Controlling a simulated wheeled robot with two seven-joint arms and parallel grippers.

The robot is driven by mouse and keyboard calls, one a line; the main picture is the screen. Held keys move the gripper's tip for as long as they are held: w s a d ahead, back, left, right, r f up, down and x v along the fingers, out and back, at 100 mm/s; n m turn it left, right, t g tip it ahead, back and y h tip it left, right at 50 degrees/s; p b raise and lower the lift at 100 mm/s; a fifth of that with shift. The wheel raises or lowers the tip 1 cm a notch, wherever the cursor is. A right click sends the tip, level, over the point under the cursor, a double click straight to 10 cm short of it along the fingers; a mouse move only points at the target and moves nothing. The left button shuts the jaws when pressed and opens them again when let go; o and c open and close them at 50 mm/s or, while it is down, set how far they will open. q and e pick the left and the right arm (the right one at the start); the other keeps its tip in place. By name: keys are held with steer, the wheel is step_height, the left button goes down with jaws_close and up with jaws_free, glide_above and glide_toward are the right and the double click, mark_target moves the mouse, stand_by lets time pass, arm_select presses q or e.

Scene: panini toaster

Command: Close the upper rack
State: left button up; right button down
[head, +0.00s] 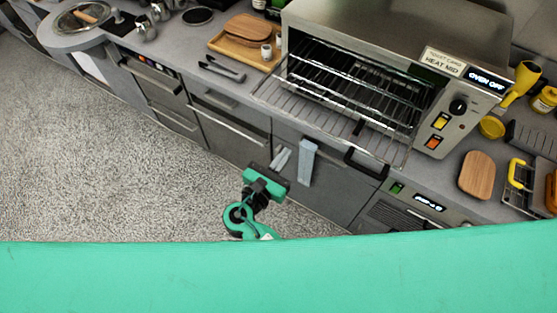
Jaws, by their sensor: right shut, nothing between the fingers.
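The panini toaster (470,75) stands on the counter with its front open. Its wire upper rack (350,87) shows in the opening and appears to stick out towards the front. Below it, a door or lower grid (322,118) reaches out over the counter edge, with a black handle (365,165) at its front right. My right gripper (281,158) is shut and empty, in front of the cabinet fronts, below and left of the toaster, apart from the rack. My left gripper is not in view.
A wooden tray (226,51) and dark tongs (221,69) lie left of the toaster. A wooden board (477,175) lies right of it. The floor (100,150) is clear at left.

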mark_target(307, 124)
steer(key=b+x, duration=0.2)
steer(key=x, duration=0.6)
steer(key=shift+w+f, duration=0.1)
steer(key=shift+w+d, duration=0.4)
steer(key=shift+w, duration=0.2)
